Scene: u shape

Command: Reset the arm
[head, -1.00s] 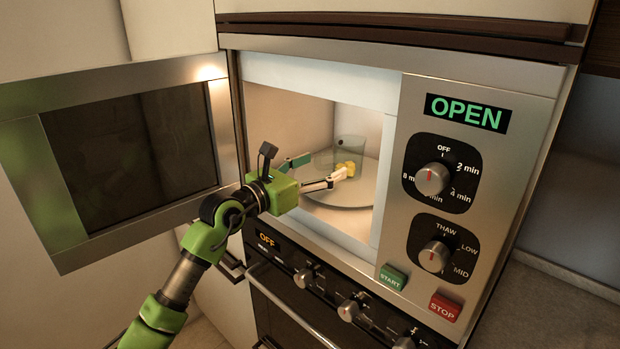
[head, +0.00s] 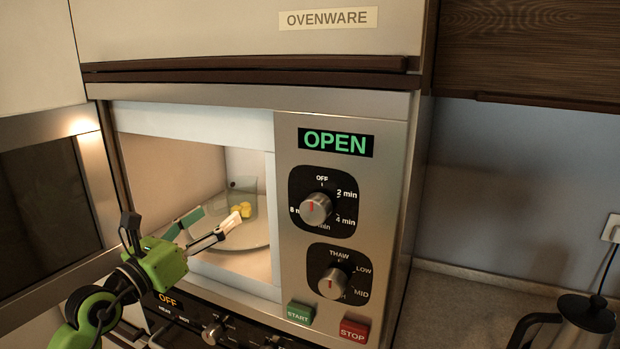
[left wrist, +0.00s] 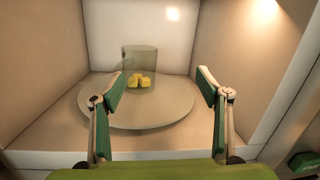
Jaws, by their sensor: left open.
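My left gripper (head: 206,228) is open and empty, with its fingers at the mouth of the microwave (head: 390,220) in the head view. In the left wrist view its two fingers (left wrist: 160,92) are spread wide apart. A clear glass container (left wrist: 138,58) with yellow pieces (left wrist: 140,80) in it stands on the round turntable (left wrist: 165,118) inside the microwave, beyond the fingers and apart from them. In the head view the yellow pieces (head: 242,211) show past the finger tips. My right gripper is not in view.
The microwave door (head: 50,215) stands open on the left. The panel has two knobs, a green START button (head: 299,312) and a red STOP button (head: 353,330). A kettle (head: 580,325) stands on the counter (head: 460,300) at the right. Oven knobs lie below the microwave.

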